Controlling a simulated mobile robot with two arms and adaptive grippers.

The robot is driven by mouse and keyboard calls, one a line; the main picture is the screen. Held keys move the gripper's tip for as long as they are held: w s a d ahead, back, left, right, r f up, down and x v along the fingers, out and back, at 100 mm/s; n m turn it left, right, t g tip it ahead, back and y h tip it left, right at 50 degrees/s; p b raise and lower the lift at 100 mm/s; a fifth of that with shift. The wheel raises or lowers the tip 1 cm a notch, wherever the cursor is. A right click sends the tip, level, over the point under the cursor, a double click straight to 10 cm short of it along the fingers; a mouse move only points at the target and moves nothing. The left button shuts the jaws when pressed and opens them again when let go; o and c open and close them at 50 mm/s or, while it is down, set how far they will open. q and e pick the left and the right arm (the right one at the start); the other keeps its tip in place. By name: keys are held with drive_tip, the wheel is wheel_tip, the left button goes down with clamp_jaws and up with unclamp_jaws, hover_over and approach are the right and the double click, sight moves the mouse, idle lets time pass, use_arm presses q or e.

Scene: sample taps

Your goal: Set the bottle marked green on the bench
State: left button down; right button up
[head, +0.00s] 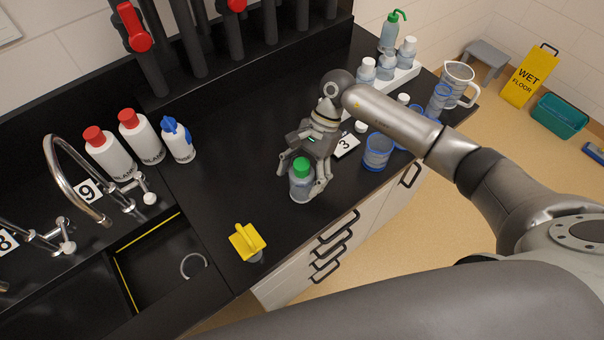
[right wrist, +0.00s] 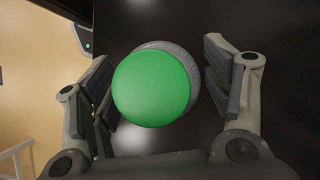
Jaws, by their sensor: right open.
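The bottle marked green, a clear bottle with a green cap (head: 302,167), stands upright on the black bench (head: 225,215) near its front edge. Its green cap fills the middle of the right wrist view (right wrist: 151,89). My right gripper (head: 307,180) is around the bottle from above, with one finger on each side. In the right wrist view the fingers (right wrist: 160,90) are open, with a gap showing on both sides of the cap. My left gripper is not in view.
A yellow-handled item (head: 247,241) stands left of the bottle, beside the sink (head: 160,265). A blue-rimmed beaker (head: 378,150) and a number 3 card (head: 346,145) are to the right. White bottles with red caps (head: 108,155) stand at the back left. The bench between is clear.

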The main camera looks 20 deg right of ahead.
drive_tip(key=shift+r, duration=0.2)
drive_tip(key=shift+w+d+r, duration=0.15)
drive_tip(key=shift+w+d, duration=0.05)
drive_tip(key=shift+d, duration=0.05)
drive_tip(key=b+v, duration=0.4)
drive_tip(key=v, duration=0.7)
drive_tip(key=shift+r, duration=0.2)
